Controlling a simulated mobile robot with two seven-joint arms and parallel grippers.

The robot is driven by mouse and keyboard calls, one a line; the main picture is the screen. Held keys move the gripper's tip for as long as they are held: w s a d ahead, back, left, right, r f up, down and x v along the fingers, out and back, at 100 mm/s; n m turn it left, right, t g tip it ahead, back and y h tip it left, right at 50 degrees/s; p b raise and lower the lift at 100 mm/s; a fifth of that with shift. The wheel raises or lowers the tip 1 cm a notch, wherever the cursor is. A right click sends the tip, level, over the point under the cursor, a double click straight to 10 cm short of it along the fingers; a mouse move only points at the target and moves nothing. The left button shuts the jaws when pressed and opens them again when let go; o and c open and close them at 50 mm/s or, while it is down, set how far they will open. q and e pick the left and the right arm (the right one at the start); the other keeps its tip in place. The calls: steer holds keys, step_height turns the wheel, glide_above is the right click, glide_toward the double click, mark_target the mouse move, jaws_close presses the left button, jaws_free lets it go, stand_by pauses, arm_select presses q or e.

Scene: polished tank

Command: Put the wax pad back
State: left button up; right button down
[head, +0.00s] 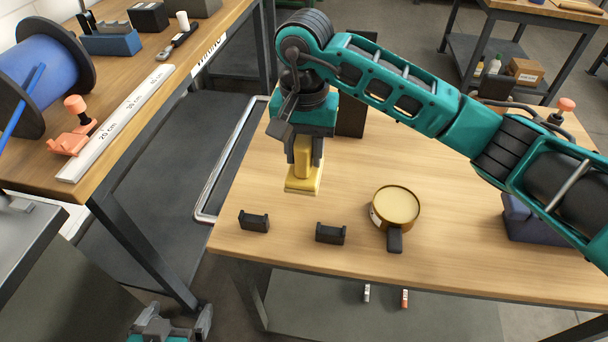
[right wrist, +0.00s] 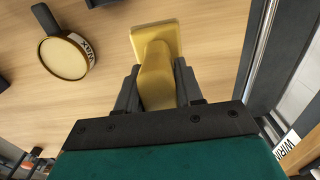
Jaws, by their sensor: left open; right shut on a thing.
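The yellow wax pad (head: 303,182) is a block with a wider flat base. My right gripper (head: 305,155) is shut on its upper part and holds it upright near the table's left side. I cannot tell whether its base touches the table. The pad (right wrist: 157,80) also shows between the fingers in the right wrist view. Two small black notched brackets (head: 254,221) (head: 331,234) stand apart near the table's front edge, in front of the pad. My left gripper (head: 175,320) is open and empty at the bottom left, below table height.
An open round wax tin (head: 395,208) with a dark handle stands right of the brackets. A dark blue block (head: 528,220) lies at the right. A dark upright panel (head: 352,118) stands behind the gripper. A second bench (head: 110,125) with a blue spool is at the left.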

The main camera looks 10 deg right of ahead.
mark_target(304, 177)
step_height(304, 177, down, 7)
steer(key=shift+r, duration=0.2)
stand_by(0.3)
steer(key=shift+f+b, duration=0.2)
steer(key=shift+b, duration=0.1)
steer(key=c, duration=0.7)
jaws_free()
